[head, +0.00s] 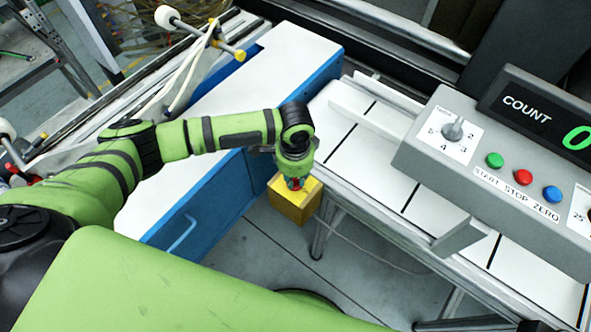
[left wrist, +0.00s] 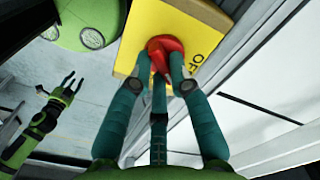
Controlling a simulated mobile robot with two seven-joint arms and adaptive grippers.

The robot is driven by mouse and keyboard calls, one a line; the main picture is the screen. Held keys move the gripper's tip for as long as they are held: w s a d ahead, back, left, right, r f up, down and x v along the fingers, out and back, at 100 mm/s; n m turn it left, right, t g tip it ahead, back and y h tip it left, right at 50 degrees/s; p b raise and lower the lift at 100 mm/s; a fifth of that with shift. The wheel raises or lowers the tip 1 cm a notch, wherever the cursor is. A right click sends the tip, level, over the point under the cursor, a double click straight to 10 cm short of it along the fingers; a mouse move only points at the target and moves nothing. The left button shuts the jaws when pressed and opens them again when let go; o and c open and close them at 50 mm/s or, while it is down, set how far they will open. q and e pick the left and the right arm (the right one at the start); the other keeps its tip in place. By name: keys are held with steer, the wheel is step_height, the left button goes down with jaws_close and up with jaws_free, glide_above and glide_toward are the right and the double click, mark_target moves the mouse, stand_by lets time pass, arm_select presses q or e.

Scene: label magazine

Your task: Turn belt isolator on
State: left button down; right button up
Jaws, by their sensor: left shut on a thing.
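The belt isolator is a yellow box (head: 292,208) fixed beside the blue cabinet, below the left end of the white belt table. Its red knob (left wrist: 166,46) shows in the left wrist view, with part of a black label reading "OF" (left wrist: 190,72) next to it. My left gripper (head: 295,182) reaches down to the box from above, its teal fingers shut on the red knob. The fingers hide part of the knob, and I cannot tell its exact angle. My right gripper (left wrist: 70,84) shows small at the left of the left wrist view, open and empty, away from the box.
A grey control panel (head: 425,160) with a rotary dial (head: 453,130), green, red and blue buttons and a COUNT display (head: 540,110) stands on the right. The blue cabinet (head: 200,215) with a white top is on the left. Clear floor lies below.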

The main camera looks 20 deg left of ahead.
arm_select(q)
steer(key=m+p, duration=0.1)
steer(key=m, duration=0.2)
steer(key=shift+s+r+p, duration=0.1)
steer(key=shift+r+p, duration=0.05)
steer(key=shift+p, duration=0.15)
steer(key=m+p, duration=0.1)
steer(key=m, duration=0.1)
steer(key=shift+a+m, duration=0.1)
steer(key=shift+m, duration=0.2)
steer(key=m+p, duration=0.1)
steer(key=m, duration=0.3)
steer(key=shift+m, duration=0.4)
steer(key=c, duration=1.1)
jaws_free()
steer(key=shift+c, duration=0.2)
